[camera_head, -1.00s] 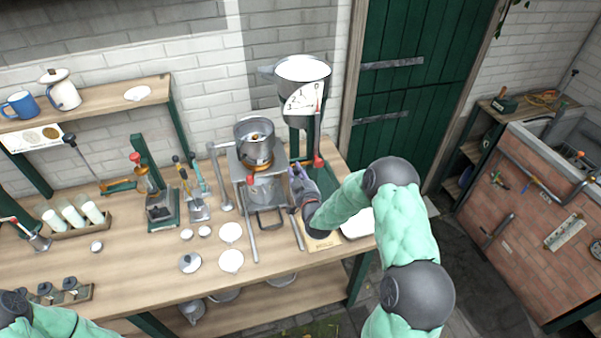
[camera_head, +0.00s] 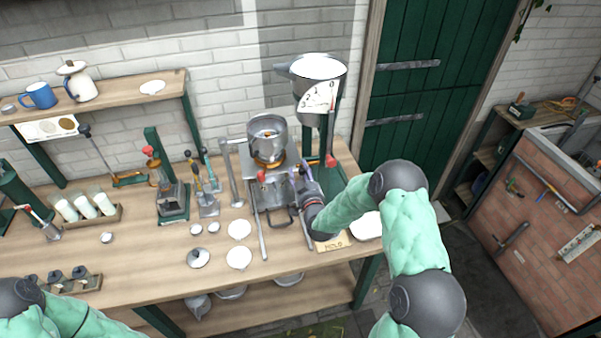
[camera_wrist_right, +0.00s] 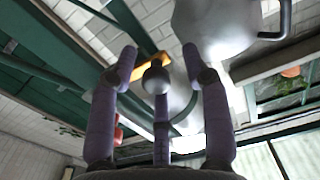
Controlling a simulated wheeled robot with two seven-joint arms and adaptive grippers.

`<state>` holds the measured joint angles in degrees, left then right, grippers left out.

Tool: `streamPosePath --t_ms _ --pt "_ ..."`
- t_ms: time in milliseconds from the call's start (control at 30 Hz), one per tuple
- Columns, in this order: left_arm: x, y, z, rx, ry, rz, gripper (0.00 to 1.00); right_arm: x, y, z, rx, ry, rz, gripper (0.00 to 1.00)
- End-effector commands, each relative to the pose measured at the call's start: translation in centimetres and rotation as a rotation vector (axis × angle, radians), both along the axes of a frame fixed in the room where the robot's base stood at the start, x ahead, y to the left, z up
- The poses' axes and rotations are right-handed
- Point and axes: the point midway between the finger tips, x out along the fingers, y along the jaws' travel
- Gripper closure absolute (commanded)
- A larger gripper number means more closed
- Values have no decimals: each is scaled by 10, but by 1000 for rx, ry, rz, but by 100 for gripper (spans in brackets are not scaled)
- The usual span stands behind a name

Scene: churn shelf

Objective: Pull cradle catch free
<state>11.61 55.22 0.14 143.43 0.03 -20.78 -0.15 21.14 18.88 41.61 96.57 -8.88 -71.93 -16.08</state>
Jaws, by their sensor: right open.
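A grey metal stand (camera_head: 251,158) on the bench, which looks like the cradle, bears a steel pot (camera_head: 267,133). A red knob (camera_head: 262,177) shows at its front left; I cannot tell whether it is the catch. My right gripper (camera_head: 297,178) is at the stand's front right, its purple fingers partly hidden by the wrist. In the right wrist view, the fingers (camera_wrist_right: 158,57) are spread, with a yellow bar (camera_wrist_right: 149,72) behind them. No grip on it shows. A red piece (camera_wrist_right: 118,132) shows beside the left finger. My left gripper is out of view.
A board marked MOLD (camera_head: 333,243) lies by my right wrist. The front bench edge is fairly clear.

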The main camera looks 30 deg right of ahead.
Motion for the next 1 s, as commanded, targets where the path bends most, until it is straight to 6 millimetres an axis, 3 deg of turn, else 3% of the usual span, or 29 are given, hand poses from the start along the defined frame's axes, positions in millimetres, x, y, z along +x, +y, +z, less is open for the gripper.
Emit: streamPosePath --t_ms 600,1000 --pt "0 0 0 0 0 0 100 -99 24 -1 1 3 1 52" --pt "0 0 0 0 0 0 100 -114 29 -1 0 2 2 52"
